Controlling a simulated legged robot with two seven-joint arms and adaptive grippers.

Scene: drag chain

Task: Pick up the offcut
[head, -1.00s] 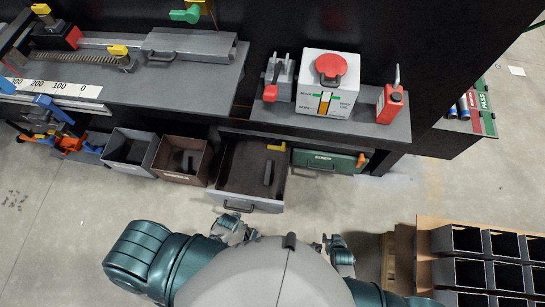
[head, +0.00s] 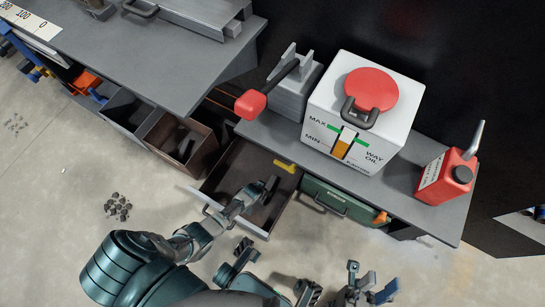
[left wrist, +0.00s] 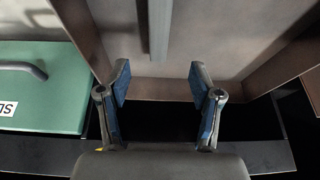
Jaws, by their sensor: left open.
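A short grey bar, which looks like the offcut (left wrist: 160,28), lies in the open drawer, seen at the top of the left wrist view. In the head view it is hard to separate from my left gripper (head: 260,192), which is over the drawer (head: 285,204). In the left wrist view this gripper (left wrist: 160,86) is open and empty, its blue-padded fingers apart, with the bar beyond the fingertips. My right gripper (head: 370,278) is open and empty at the lower right of the head view, away from the drawer.
A brown bin (head: 207,158) with another dark bar stands left of the drawer. A green case (head: 335,199) is on its right, also in the left wrist view (left wrist: 40,90). Above are a bench (head: 405,185), a white oil box (head: 340,100) and a red can (head: 440,180).

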